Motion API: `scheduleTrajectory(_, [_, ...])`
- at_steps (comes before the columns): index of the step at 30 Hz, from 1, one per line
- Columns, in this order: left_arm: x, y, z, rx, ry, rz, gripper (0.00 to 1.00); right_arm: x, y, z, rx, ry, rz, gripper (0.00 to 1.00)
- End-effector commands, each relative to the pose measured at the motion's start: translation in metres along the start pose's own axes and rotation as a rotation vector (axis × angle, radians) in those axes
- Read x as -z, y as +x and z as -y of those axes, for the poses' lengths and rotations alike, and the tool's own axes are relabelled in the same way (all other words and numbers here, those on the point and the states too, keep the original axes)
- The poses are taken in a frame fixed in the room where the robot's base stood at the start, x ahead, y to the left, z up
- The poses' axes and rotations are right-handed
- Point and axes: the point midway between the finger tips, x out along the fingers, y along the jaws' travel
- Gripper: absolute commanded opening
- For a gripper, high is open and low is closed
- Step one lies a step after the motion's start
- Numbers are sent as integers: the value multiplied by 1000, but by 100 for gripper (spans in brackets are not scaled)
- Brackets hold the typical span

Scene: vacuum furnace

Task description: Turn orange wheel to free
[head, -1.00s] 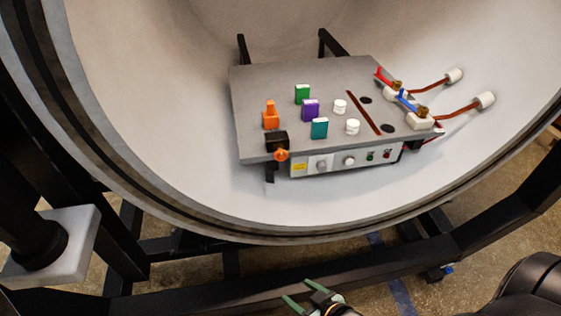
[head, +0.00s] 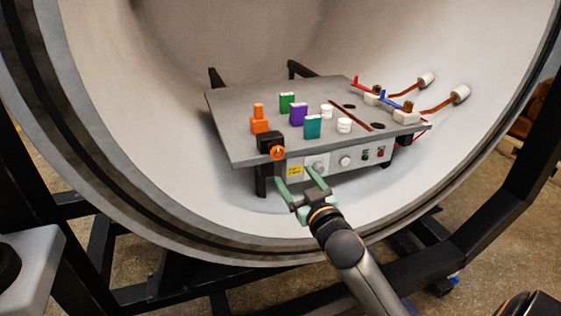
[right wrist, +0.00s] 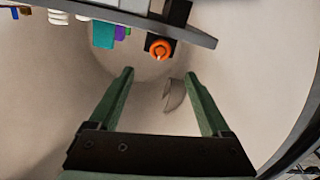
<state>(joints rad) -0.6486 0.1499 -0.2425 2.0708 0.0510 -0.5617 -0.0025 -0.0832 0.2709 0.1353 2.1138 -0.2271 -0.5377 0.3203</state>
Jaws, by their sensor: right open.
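The orange wheel (head: 278,153) is on the front of a black block (head: 269,141) at the front left edge of the grey plate (head: 235,130), inside the big round chamber. In the right wrist view the wheel (right wrist: 160,47) shows as an orange ring with a round centre, beyond the fingertips and nearly midway between them. My right gripper (head: 297,179) is open and empty, its green fingers apart, in front of and below the plate's front edge. It also shows in the right wrist view (right wrist: 159,75). The fingers appear clear of the wheel. My left gripper is not in view.
An orange block (head: 259,126), green block (head: 287,103), purple block (head: 298,113) and teal block (head: 312,127) stand on the plate. A control panel (head: 331,163) with knobs is below its front edge. The chamber rim (head: 190,245) curves below my right arm.

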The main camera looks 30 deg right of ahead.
Motion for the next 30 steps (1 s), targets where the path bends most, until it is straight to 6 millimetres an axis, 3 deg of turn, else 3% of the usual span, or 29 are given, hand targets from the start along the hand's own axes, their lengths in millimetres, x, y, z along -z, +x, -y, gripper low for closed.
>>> scheduleTrajectory(15, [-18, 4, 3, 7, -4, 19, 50, -1, 88, 0, 1, -1, 0, 82])
scheduleTrajectory(21, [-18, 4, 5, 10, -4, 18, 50, -1, 103, 1, 2, -1, 1, 82])
scheduleTrajectory(30, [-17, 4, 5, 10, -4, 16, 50, -1, 106, 1, 2, -1, 1, 82])
